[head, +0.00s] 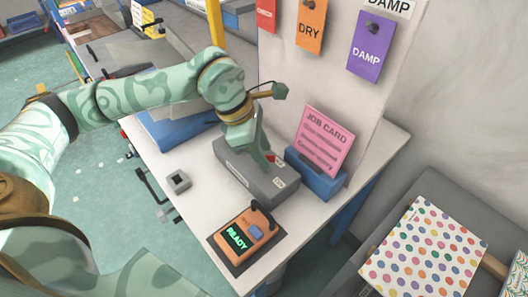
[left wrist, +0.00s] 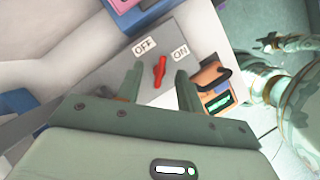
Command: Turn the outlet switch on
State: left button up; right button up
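The outlet switch is a red lever (left wrist: 160,72) on a grey box (head: 262,178), with an OFF label (left wrist: 145,46) and an ON label (left wrist: 180,52) beside it. In the left wrist view the lever stands between the two fingers of my left gripper (left wrist: 157,88). The fingers are apart, with a gap on each side of the lever. In the head view my left gripper (head: 262,158) reaches down over the box and covers part of it; a bit of red (head: 270,157) shows at its tip. My right gripper is not in view.
An orange device reading READY (head: 247,235) sits on a dark pad at the table's front. A pink job card (head: 322,140) stands in a blue holder (head: 316,175) right of the box. A small grey block (head: 179,182) lies to the left. White table (head: 205,208) shows between them.

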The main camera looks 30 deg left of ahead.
pick_arm(q)
jog(key=shift+d+f, duration=0.15)
jog(key=shift+f, duration=0.25)
grip_shut()
jog(key=shift+w, duration=0.1)
jog(key=m+g, duration=0.1)
jog(key=m, duration=0.2)
jog(key=shift+w+r+m+p, duration=0.1)
jog(key=shift+m+p, duration=0.3)
jog(key=shift+w+m+g+p, duration=0.15)
jog(key=shift+m+g, duration=0.45)
jog(key=shift+m, duration=0.7)
jog(key=shift+m+g+p, duration=0.2)
jog(key=shift+m+g, duration=0.4)
jog(key=shift+m, duration=0.7)
